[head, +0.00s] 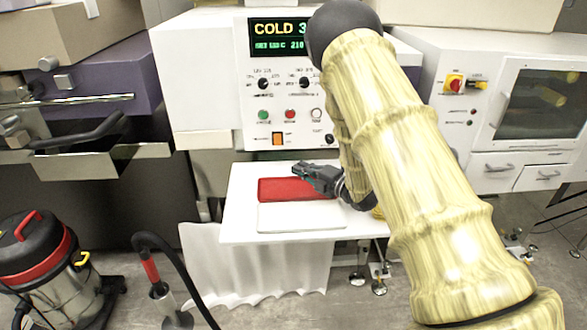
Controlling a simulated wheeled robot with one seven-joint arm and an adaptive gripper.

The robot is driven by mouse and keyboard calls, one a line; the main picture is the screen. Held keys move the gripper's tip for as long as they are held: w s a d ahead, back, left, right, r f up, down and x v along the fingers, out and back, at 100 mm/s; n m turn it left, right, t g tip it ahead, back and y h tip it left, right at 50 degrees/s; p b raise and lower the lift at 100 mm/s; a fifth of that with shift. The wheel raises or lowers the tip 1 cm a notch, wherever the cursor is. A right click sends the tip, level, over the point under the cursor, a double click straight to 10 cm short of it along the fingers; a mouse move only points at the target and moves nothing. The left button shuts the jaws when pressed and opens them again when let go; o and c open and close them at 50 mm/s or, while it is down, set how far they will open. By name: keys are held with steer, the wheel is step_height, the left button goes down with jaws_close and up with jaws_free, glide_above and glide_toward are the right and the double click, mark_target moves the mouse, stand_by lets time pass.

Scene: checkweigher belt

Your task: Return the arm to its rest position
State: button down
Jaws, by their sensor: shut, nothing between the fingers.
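My gripper (318,178) is dark grey and sits at the end of my yellow wood-grained arm (405,150). It is shut and empty, and it points left over the right part of a red flat block or pad (290,190). I cannot tell whether it touches the red piece. The arm comes from the lower right and crosses the right half of the view, hiding part of the machine and table behind it.
The red piece lies on a white table (240,215) beside a white plate (300,217). A white machine with a display reading "COLD" (280,29) stands behind. A vacuum cleaner (45,265) and hose (180,270) are at left. A white cabinet (500,165) is at right.

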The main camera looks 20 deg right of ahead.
steer(key=shift+s+d+f, duration=0.1)
steer(key=shift+s+d, duration=0.05)
steer(key=shift+s, duration=0.05)
stand_by(0.5)
